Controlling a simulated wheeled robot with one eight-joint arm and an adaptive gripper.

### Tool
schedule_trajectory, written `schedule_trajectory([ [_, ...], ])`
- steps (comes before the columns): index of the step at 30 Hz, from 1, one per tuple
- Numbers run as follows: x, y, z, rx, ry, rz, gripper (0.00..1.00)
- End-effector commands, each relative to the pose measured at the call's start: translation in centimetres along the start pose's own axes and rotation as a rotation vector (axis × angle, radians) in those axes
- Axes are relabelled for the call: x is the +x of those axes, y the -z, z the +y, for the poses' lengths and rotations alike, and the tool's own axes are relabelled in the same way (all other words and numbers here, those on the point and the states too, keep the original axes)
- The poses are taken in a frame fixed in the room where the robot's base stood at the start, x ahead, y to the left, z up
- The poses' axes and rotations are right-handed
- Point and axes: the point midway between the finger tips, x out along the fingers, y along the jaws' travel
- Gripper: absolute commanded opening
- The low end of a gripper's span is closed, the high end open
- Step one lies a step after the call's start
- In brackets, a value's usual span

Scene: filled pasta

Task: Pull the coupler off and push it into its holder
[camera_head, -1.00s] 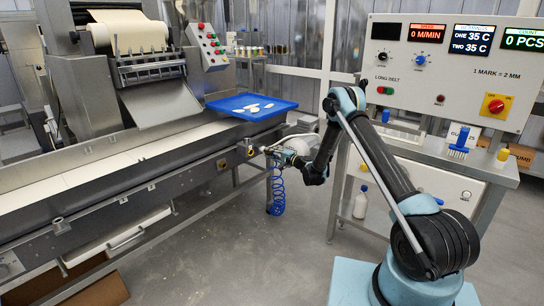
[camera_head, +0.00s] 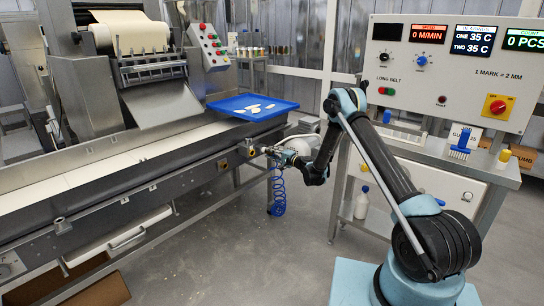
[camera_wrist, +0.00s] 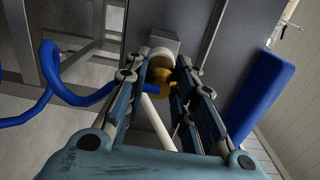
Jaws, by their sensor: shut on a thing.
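My gripper (camera_wrist: 165,72) is shut on the coupler (camera_wrist: 168,86), a small brass-yellow piece between its fingertips. A pale round fitting (camera_wrist: 160,58) on a grey block sits just beyond the coupler; I cannot tell whether the two still touch. A blue hose (camera_wrist: 85,97) runs in from the left towards the coupler. In the head view my gripper (camera_head: 268,151) is at the side of the machine's conveyor frame, and the blue hose hangs coiled (camera_head: 278,195) below it. A small yellow part (camera_head: 251,151) sits on the frame near my fingertips. I cannot make out the holder for sure.
The conveyor frame (camera_head: 150,185) runs along the left, with a blue tray (camera_head: 252,106) on its end. A control panel (camera_head: 460,75) stands on a steel table at the right, with a white bottle (camera_head: 361,203) below. The floor between is clear.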

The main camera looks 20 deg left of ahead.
Motion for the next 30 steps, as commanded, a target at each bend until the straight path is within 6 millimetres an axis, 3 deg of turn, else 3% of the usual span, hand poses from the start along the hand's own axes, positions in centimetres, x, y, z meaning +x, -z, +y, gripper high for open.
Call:
schedule_trajectory([
  [4, 0.19, -0.03, -0.06, 0.001, 0.001, 0.0, 0.0],
  [5, 0.19, -0.03, -0.07, 0.001, 0.001, 0.0, 0.28],
  [7, 0.17, -0.03, -0.06, 0.001, 0.001, 0.0, 0.44],
  [8, 0.16, -0.03, -0.06, 0.001, 0.001, 0.0, 0.47],
  [15, 0.11, -0.01, -0.04, 0.0, 0.0, 0.0, 0.47],
  [17, 0.1, -0.01, -0.03, 0.0, 0.0, 0.0, 0.57],
  [30, 0.07, 0.0, -0.03, 0.0, 0.0, 0.0, 0.57],
])
